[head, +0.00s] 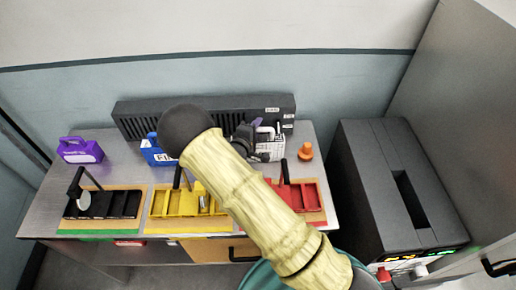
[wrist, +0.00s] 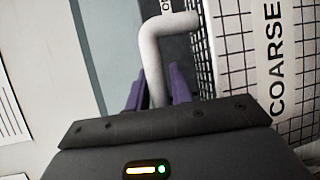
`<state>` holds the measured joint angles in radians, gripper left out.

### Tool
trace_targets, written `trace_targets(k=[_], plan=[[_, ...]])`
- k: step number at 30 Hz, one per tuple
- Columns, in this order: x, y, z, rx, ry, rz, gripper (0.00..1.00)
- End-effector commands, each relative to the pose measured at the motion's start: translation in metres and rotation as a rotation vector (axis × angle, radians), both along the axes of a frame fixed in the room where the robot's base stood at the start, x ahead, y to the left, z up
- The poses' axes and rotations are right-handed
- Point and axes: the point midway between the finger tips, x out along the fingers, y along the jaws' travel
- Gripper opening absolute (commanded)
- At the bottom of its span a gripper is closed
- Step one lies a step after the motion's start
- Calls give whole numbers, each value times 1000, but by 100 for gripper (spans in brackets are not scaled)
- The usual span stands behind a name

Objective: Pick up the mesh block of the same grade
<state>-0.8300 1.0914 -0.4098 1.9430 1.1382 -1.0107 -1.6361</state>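A mesh block (head: 268,150), white with a dark grid, stands at the back of the table, right of centre. In the wrist view the mesh block (wrist: 233,45) fills the right side and its label reads COARSE. Its pale bent handle (wrist: 155,65) passes between my gripper's purple fingers (wrist: 157,95). The fingers sit close on both sides of the handle and appear shut on it. In the head view my gripper (head: 246,138) is at the block's left end, partly hidden by my arm. A blue block (head: 155,155), with a partly hidden label starting FI, stands left of it.
A purple block (head: 80,150) stands at the back left. Black (head: 103,204), yellow (head: 187,203) and red (head: 296,198) trays line the front. An orange object (head: 305,152) is to the right. A dark slotted unit (head: 140,117) runs behind; a dark machine (head: 395,190) stands right.

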Motion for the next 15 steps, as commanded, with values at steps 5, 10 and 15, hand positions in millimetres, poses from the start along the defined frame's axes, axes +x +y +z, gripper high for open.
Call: trace_targets(k=[5,10,15], plan=[[0,0,0,0,0,0,0],[0,0,0,0,-1,0,0],[0,0,2,0,-1,0,0]])
